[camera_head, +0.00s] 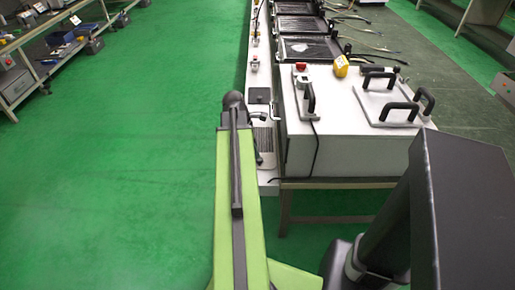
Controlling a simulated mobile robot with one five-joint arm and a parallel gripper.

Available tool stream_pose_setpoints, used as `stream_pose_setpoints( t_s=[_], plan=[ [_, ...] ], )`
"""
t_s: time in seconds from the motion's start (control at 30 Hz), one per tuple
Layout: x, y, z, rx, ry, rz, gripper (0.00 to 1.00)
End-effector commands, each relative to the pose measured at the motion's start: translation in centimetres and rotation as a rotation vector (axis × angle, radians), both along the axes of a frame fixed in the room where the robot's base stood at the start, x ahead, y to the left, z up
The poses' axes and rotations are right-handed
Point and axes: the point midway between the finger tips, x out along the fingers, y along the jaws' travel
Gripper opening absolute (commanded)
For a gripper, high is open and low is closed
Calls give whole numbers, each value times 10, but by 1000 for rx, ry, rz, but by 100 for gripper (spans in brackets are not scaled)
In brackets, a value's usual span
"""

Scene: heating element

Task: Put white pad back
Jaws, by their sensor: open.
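The white pad (389,101) is a flat white plate with black handles. It lies on top of the white box-shaped unit (345,150) at the right, and two of its handles stand near its front right corner. My green arm rises from the bottom middle, left of the unit and apart from the pad. Its dark rounded end is beside the narrow white bench strip. I cannot make out my gripper's fingers; dark shapes just right of the arm's end are too unclear to name.
A red-topped device (301,77) and a black handle (310,98) are on the unit's left side. A yellow object (341,66) sits at its back. Dark-topped trays (310,48) line up behind, with loose cables at right. Green floor (130,160) is clear at left.

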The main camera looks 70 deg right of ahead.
Motion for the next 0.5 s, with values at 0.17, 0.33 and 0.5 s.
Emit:
stream_pose_setpoints(
  t_s=[0.17, 0.33, 0.5],
  plan=[
    [9, 7, 48, -1, 0, 1, 48],
    [13, 10, 57, 0, 0, 0, 48],
    [13, 10, 55, 0, 0, 0, 48]
  ],
)
